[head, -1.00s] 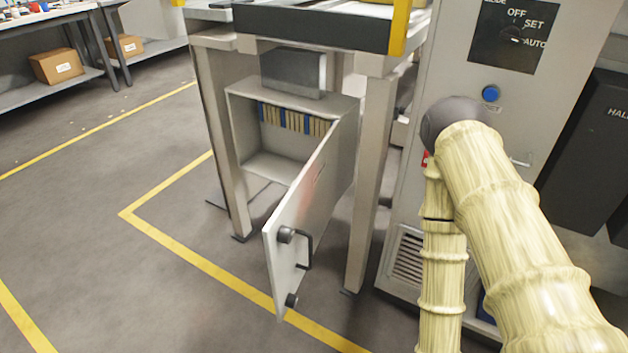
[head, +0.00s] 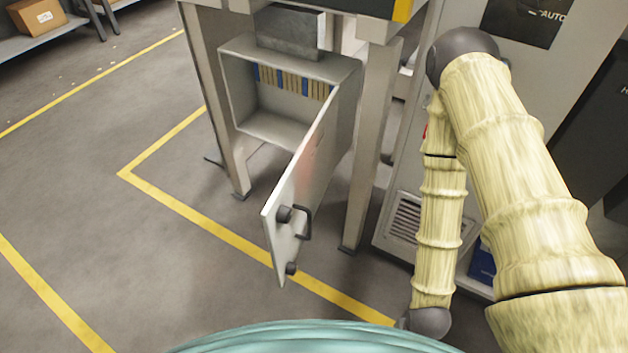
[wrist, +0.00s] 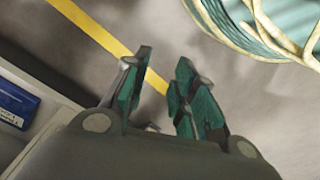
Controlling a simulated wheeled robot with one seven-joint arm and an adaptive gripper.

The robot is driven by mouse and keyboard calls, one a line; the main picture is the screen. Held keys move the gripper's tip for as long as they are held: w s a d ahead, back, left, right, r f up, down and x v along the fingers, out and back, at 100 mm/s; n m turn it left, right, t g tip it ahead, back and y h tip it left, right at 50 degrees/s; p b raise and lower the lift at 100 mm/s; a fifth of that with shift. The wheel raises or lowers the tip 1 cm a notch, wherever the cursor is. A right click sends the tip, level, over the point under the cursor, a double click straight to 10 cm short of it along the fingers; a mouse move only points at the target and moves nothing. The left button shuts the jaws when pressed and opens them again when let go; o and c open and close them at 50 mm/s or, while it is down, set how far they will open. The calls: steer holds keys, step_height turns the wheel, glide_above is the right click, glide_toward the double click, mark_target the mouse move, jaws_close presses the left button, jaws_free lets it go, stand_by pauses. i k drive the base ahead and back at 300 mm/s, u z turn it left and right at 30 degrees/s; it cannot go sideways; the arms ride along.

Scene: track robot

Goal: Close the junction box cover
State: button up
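The junction box (head: 238,88) is a grey box under the metal frame in the head view, with a row of blue and tan terminals inside. Its cover (head: 306,172) stands wide open, swung out toward me from the right edge. The cover has a black handle (head: 303,222) and dark round knobs near its free edge. My gripper (wrist: 160,85) shows in the wrist view with its two green-padded fingers apart and nothing between them. It points at the floor, clear of the cover. The gripper is outside the head view, below my arm's lower joint.
A frame leg (head: 366,150) stands just right of the cover. Right of it is a grey control cabinet (head: 405,165) with a vent, close to my arm. A blue item (wrist: 17,103) lies at left in the wrist view. Floor left of the cover is clear.

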mark_target(302, 187)
steer(key=u, duration=0.2)
steer(key=k, duration=0.95)
